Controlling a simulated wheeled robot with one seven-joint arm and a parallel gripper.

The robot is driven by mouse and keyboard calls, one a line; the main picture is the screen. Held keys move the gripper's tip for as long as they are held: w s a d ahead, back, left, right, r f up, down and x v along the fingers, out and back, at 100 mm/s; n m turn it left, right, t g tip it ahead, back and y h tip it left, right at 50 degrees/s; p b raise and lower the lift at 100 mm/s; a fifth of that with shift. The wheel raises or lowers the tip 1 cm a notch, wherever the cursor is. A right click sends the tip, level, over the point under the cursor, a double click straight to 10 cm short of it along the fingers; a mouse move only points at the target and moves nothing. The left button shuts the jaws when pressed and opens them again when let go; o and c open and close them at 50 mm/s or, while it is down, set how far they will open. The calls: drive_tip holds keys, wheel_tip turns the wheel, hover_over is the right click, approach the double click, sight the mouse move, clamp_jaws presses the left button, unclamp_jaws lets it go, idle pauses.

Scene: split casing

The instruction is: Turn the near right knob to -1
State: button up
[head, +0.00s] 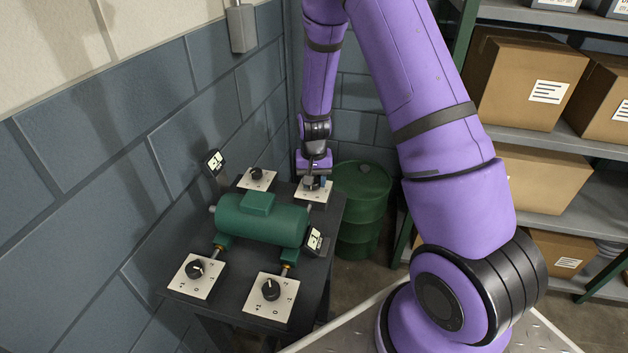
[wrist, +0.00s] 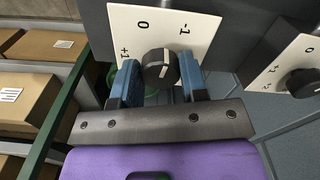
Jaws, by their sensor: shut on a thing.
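My gripper (head: 314,179) is at the far right dial plate (head: 318,194) on the dark table in the head view. In the wrist view its two blue fingers (wrist: 158,80) are shut on that plate's black knob (wrist: 157,69), one on each side. The white plate (wrist: 205,32) is marked +1, 0 and -1. The knob's white line points to the plate's marked edge, seemingly between 0 and -1. In the head view this knob is mostly hidden by the gripper. The near right knob (head: 270,289) stands free on its own plate (head: 264,309), with nothing touching it.
A green motor-like casing (head: 262,222) lies amid the plates. Other knobs stand at near left (head: 194,269) and far left (head: 256,174). Small displays stand at the casing's left (head: 215,162) and right (head: 314,241). A green drum (head: 360,205) is behind the table.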

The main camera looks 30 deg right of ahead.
drive_tip(key=shift+w+m, duration=0.1)
drive_tip(key=shift+m, duration=1.8)
drive_tip(key=o, duration=0.9)
drive_tip(key=shift+o, duration=0.2)
wheel_tip(320, 180, up, 11)
